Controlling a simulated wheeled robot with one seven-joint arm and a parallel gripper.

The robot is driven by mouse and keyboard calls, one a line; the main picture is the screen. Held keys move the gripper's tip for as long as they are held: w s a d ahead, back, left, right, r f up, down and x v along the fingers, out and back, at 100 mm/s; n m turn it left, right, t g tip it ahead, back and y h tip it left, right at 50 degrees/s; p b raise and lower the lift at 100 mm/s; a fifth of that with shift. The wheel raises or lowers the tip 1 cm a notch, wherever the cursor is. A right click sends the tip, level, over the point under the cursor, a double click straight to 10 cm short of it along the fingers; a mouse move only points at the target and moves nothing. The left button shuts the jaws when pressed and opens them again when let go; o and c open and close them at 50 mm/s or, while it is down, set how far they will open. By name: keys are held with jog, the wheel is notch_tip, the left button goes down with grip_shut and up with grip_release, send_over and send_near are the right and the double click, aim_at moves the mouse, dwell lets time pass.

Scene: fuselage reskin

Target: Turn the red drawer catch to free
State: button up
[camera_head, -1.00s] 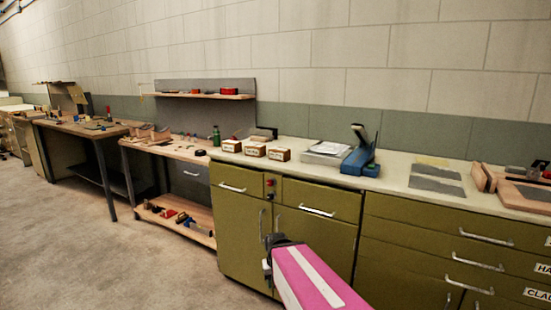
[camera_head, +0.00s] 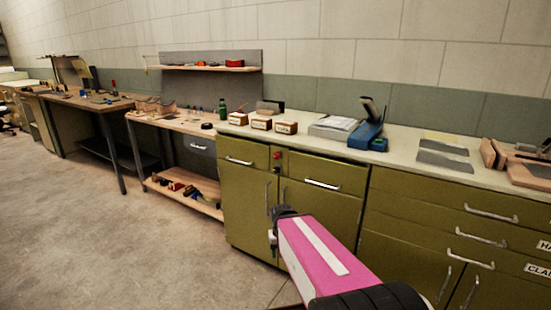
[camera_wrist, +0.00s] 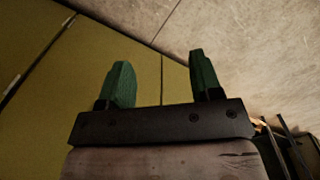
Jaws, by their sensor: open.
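The red drawer catch (camera_head: 277,155) is a small red piece on the front of the olive cabinet, between the two top drawers, just under the counter edge. Which way it is turned is too small to tell. My gripper (camera_head: 272,225) is in front of the cabinet doors, below the catch and apart from it. In the wrist view my gripper (camera_wrist: 160,82) shows two green fingers spread apart with nothing between them. The catch is not visible in the wrist view.
The olive cabinet (camera_head: 243,205) has bar handles that stick out. The pale worktop (camera_head: 400,158) holds small labelled boxes (camera_head: 261,123) and a blue tool (camera_head: 367,134). A low wooden shelf (camera_head: 205,205) stands left. The concrete floor (camera_head: 130,255) in front is clear.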

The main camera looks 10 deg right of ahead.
jog(key=w+d+r+m+t+h, duration=0.2)
jog(key=w+d+r+m+h, duration=0.15)
jog(key=w, duration=0.25)
jog(key=m+t+h, duration=0.5)
jog(key=t+h, duration=0.4)
jog(key=t, duration=0.2)
send_near(276, 156)
jog(key=x, duration=1)
jog(key=c, duration=0.9)
